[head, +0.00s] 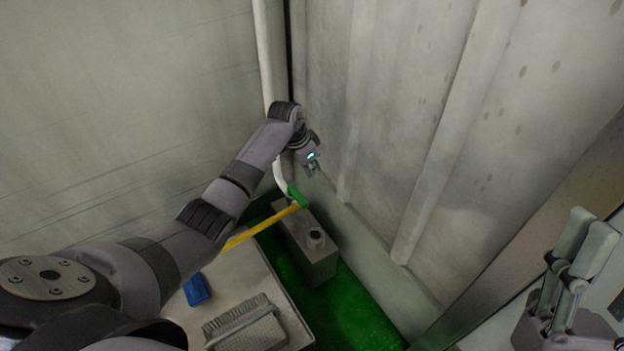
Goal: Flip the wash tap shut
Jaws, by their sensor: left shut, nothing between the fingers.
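A white pipe (265,60) runs down the wall and curves near its lower end into a green fitting (297,195), which looks like the wash tap. A long yellow bar (262,226) runs from beside the fitting down to the left; whether it is the tap's lever I cannot tell. My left gripper (313,171) is shut and empty, pointing down, and appears just above and right of the green fitting. The gap in depth is unclear. My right gripper (589,226) is at the lower right, fingers up, far from the tap; its opening is unclear.
A grey box (312,258) with a round collar on top stands below the tap on a green floor (352,312). A pale table (232,268) at the lower left bears a blue object (197,289) and a grey brush-like item (245,325). Ribbed wall panels stand close on the right.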

